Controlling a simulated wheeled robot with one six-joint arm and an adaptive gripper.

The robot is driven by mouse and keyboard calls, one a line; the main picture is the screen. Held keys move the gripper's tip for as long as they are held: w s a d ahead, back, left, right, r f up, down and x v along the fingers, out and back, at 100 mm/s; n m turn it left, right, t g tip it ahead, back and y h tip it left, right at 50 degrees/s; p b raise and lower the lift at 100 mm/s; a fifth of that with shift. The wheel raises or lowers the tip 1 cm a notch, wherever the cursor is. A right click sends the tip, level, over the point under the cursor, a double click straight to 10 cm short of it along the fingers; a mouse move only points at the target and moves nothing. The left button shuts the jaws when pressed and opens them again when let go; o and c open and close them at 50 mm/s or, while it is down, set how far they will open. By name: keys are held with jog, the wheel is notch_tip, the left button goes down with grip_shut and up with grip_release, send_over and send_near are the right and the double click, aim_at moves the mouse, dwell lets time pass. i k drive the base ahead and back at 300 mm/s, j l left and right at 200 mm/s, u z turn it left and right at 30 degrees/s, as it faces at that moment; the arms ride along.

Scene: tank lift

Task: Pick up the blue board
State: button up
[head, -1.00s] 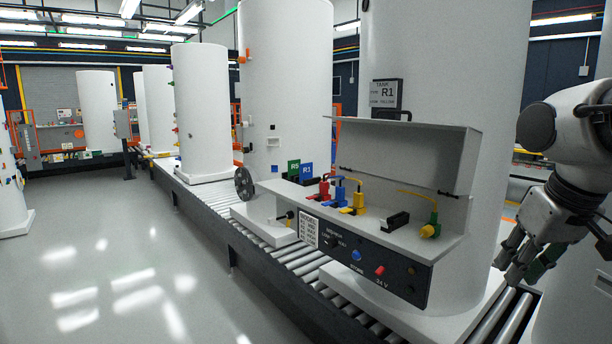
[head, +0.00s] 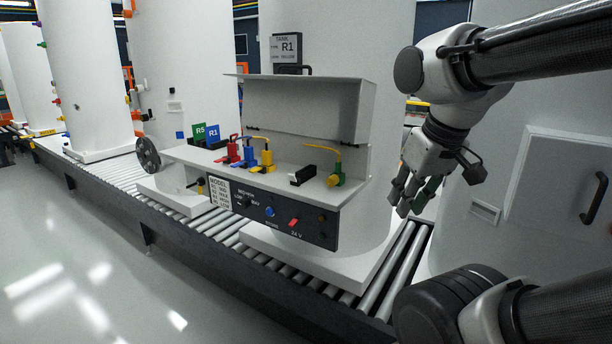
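The blue board (head: 212,134), marked R1, stands upright at the back left of the white open-lidded control box. The green board (head: 198,134), marked R5, stands just left of it and partly overlaps it. My gripper (head: 406,197) hangs to the right of the box, pointing down, well apart from both boards. A dark green patch shows at its fingers; I cannot tell whether it belongs to the gripper or is held. Its finger opening is too small and angled to judge.
The box shelf (head: 287,180) carries red, blue and yellow plugs and a green-and-yellow one. Its raised lid (head: 305,110) stands between my gripper and the boards. A black reel (head: 148,155) sits at the left end. Rollers (head: 398,265) run below.

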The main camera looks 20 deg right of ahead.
aim_at(212, 133)
jog(key=i+j, duration=0.35)
jog(key=j, duration=0.25)
jog(key=i+j, duration=0.45)
jog(key=i+j+u, duration=0.1)
jog(key=i+j, duration=0.4)
jog(key=i+l, duration=0.15)
jog(key=i, duration=0.05)
